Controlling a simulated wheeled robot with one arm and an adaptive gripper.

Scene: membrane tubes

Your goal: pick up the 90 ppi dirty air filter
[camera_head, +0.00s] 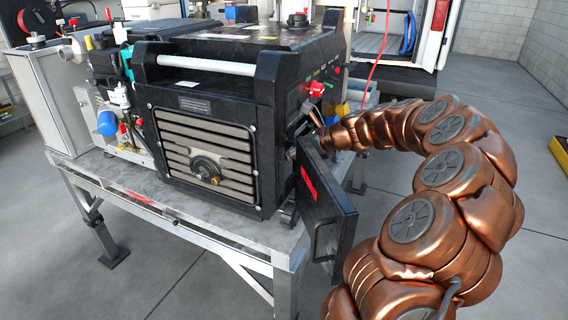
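No 90 ppi dirty air filter can be made out in this view. A black machine (205,104) with a slatted front grille stands on a metal table. On its right side a black door panel (327,208) with a red label and a handle hangs open. My copper-coloured arm curves in from the lower right. My gripper (308,121) is at the machine's right side, at the opening above and behind the door. The fingers are small and partly hidden, so I cannot tell whether they are open or shut or hold anything.
The metal table (240,228) ends just past the machine and the open door. Pipes, a blue cap (107,123) and fittings crowd the left. A red cable (375,60) hangs behind. Grey floor (525,190) is free at the right, with a yellow object (560,152) at the edge.

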